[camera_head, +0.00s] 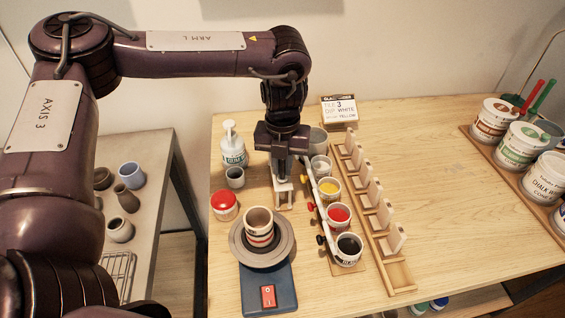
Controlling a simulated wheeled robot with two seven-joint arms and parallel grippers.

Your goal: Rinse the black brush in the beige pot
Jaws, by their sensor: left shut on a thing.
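My left gripper (283,172) points straight down over the table, at the far end of a white rail (311,190). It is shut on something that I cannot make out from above. Small dark, red and yellowish ends stick out from the rail; the black end (320,240) is nearest the front. I cannot tell whether it belongs to the black brush. A beige pot (259,217) with reddish bands stands upright on the round wheel (281,247), apart from my gripper. A greyish beige cup (318,140) stands just right of my gripper. My right gripper is not in view.
Paint cups, white, yellow (330,187), red (339,214) and black (348,246), stand in a row beside a wooden rack (375,215) of pale tiles. A white pump bottle (232,143) and a red-lidded jar (224,205) stand left. The right table middle is clear.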

